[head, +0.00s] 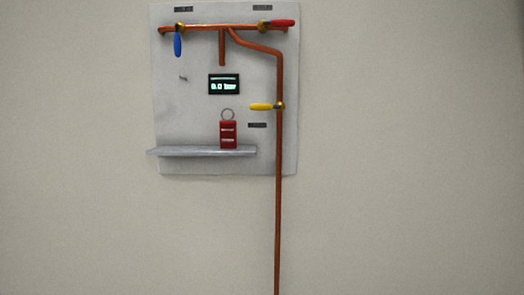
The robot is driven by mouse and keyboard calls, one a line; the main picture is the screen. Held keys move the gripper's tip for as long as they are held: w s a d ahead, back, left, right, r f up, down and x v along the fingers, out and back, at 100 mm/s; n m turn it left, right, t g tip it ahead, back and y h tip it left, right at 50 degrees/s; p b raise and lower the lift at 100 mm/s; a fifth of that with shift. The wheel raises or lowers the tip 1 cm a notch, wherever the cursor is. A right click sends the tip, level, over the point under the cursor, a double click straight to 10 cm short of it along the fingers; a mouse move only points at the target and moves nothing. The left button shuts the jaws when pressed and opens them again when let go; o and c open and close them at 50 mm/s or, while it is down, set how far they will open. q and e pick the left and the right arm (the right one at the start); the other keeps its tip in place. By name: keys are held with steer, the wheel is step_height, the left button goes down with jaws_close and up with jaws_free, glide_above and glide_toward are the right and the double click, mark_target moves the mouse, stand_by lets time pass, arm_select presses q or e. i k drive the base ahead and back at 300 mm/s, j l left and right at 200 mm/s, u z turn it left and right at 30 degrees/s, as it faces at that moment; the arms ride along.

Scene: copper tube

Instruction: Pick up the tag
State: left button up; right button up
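The red tag (228,135) stands upright on the grey shelf (180,152) in the head view, with pale bands on its face. A metal ring (228,114) sits at its top. The tag is near the right part of the shelf, below the display. Neither of my grippers shows in the head view.
A grey wall panel (170,110) carries the shelf, a small hook or peg (183,78) and a display (224,84) reading about 0.0 bar. Copper tube (279,200) runs down at right. Valve handles are blue (178,44), red (283,22) and yellow (262,106).

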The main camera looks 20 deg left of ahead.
mark_target(228, 128)
steer(key=i+j, duration=0.1)
steer(key=j, duration=0.35)
steer(key=i+j, duration=0.1)
steer(key=j, duration=0.35)
steer(key=i+j, duration=0.1)
steer(key=j, duration=0.3)
steer(key=z, duration=0.05)
